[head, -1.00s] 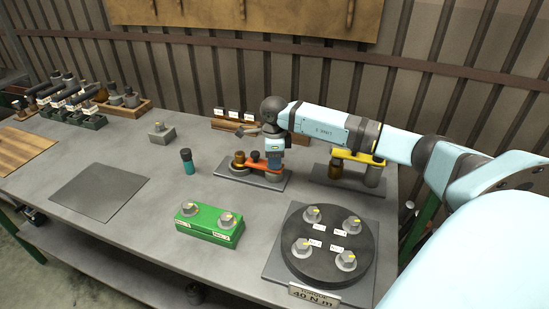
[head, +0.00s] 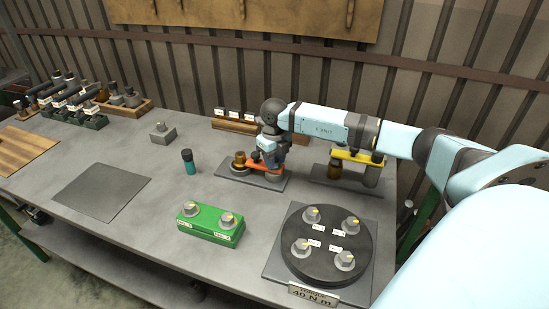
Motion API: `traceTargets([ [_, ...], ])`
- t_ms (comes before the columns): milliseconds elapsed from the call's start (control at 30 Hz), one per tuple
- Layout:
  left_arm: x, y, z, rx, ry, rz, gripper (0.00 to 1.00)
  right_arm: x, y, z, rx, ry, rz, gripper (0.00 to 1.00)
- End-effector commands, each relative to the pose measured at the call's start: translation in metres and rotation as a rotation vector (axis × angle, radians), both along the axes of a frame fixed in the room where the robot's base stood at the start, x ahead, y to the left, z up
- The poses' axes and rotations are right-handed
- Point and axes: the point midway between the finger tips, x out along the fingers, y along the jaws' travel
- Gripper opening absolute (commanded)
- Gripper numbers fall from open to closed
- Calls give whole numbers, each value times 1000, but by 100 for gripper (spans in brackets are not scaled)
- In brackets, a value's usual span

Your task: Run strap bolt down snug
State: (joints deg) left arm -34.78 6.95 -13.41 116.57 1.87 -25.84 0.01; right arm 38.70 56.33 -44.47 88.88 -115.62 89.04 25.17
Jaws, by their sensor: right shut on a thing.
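An orange strap (head: 266,169) sits low on a grey fixture plate (head: 236,177) at the back middle of the bench, beside a brown cylinder (head: 239,161). My right gripper (head: 267,160) points down over the strap, with its fingers close to it. It is shut on what appears to be the strap bolt, which the fingers and hand hide. I cannot tell whether the bolt head touches the strap. My left gripper is out of view.
A second fixture with a yellow strap (head: 357,159) stands close to the right. A teal-and-black cylinder (head: 189,162), a green block (head: 210,224) with two bolts and a dark round plate (head: 327,243) with several bolts stand nearer. A grey mat (head: 101,191) lies at left.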

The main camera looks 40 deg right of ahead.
Motion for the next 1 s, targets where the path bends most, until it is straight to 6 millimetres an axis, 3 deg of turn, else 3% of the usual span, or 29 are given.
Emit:
traceTargets([
  [333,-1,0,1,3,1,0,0,0,0,1,0,-1,-140,8],
  [867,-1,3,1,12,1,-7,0,1,-1,1,0,-2,-164,8],
  [900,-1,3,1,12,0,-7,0,1,-1,1,0,-2,-164,36],
  [1000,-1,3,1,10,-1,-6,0,0,0,1,0,-2,-163,57],
])
